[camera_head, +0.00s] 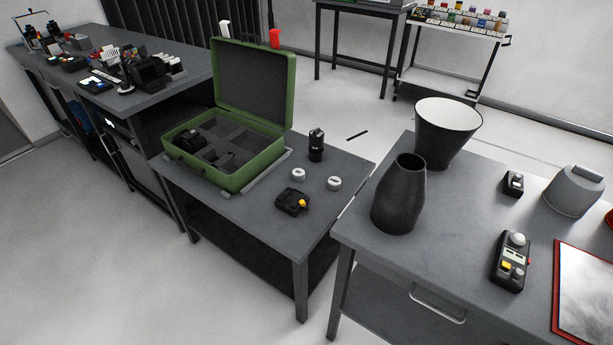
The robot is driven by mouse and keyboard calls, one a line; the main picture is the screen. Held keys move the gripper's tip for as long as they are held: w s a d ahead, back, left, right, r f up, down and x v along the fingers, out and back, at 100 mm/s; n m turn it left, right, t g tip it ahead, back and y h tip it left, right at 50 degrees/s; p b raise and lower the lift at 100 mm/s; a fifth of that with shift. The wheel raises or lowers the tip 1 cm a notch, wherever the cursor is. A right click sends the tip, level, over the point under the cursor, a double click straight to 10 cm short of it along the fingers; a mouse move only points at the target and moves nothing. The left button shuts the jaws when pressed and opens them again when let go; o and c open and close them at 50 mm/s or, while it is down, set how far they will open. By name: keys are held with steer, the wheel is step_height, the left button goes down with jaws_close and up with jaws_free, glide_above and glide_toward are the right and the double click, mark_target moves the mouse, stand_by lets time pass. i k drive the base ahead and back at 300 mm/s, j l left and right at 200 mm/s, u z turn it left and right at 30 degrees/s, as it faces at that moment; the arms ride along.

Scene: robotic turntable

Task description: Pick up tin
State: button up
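Two small round tins with white tops sit on the low grey table. The left tin (298,174) lies right of the open green case, and the right tin (334,183) lies a little nearer the table's right side. A black cylinder (316,145) stands upright just behind them. A black device with a yellow knob (292,201) lies in front of them. I cannot tell which item the task means by the tin. My gripper is not in view.
An open green case (247,105) with dark compartments fills the table's left part. On the right table stand a dark vase (400,195), a flared black vessel (447,130) and a handheld device (510,262). The low table's front right surface is clear.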

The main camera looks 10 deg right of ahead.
mark_target(298, 174)
steer(key=i+j+u, duration=0.2)
steer(key=i, duration=0.15)
steer(key=i+j+u, duration=0.1)
steer(key=i+u, duration=0.15)
steer(key=i, duration=0.15)
steer(key=i+j, duration=0.1)
steer(key=i, duration=0.35)
steer(key=i+j, duration=0.1)
steer(key=i, duration=0.4)
steer(key=i+j, duration=0.1)
steer(key=i, duration=0.35)
steer(key=i+j+z, duration=0.2)
steer(key=i+z, duration=0.15)
steer(key=i, duration=0.15)
